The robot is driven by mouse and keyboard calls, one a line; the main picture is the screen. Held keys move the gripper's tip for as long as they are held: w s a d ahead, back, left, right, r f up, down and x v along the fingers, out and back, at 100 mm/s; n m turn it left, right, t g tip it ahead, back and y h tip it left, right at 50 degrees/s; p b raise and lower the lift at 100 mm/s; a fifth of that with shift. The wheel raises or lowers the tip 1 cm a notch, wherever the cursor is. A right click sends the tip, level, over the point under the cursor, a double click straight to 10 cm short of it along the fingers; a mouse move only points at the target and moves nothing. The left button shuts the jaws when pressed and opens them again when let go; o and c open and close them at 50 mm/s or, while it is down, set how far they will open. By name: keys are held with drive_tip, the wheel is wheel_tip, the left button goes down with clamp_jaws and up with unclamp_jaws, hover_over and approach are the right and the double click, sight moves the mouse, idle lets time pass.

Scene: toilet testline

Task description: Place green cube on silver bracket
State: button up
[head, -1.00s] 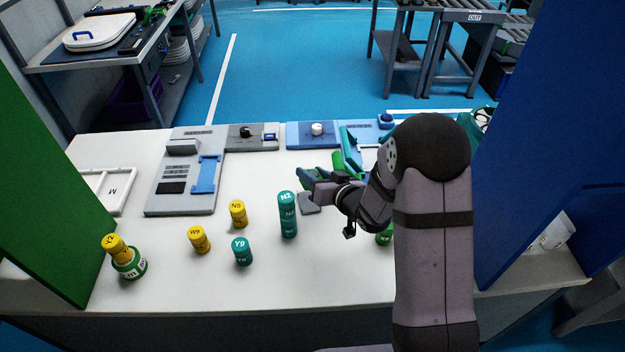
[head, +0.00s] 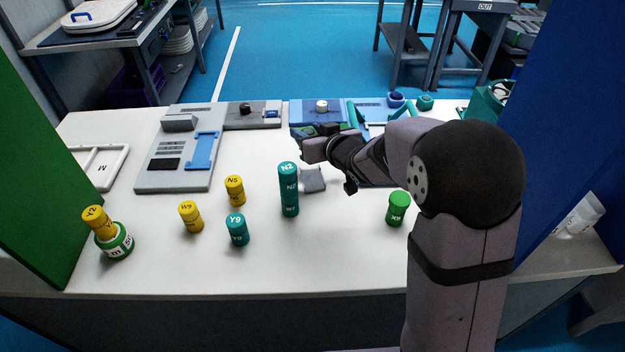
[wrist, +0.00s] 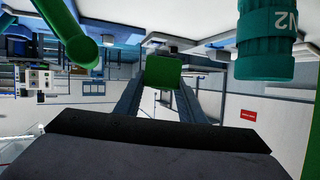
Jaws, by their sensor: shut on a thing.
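My gripper (head: 310,136) is raised over the table behind the teal stack, pointing left. In the wrist view, its two fingers are shut on the green cube (wrist: 163,72). In the head view only a little green shows at the fingertips. A small grey metal piece (head: 313,180), which looks like the silver bracket, lies on the table just right of the teal N2 stack (head: 288,188). The cube is apart from it, above and farther back. The fine shape of the bracket is too small to tell.
Yellow cylinders (head: 235,190) and a teal Y9 cylinder (head: 237,229) stand to the left; a green cylinder (head: 397,208) stands to the right. A grey panel (head: 178,150) and a blue panel (head: 318,115) lie behind. Green and blue walls flank the table.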

sight(312, 178)
drive_tip(key=shift+s+d+f, duration=0.1)
drive_tip(key=shift+d+f, duration=0.2)
drive_tip(key=shift+f, duration=0.2)
drive_tip(key=shift+d+f, duration=0.25)
drive_tip(key=shift+f, duration=0.2)
drive_tip(key=shift+n, duration=0.4)
drive_tip(key=shift+f, duration=5.05)
drive_tip(key=shift+f, duration=0.1)
drive_tip(key=shift+f, duration=0.15)
drive_tip(key=o, duration=1.2)
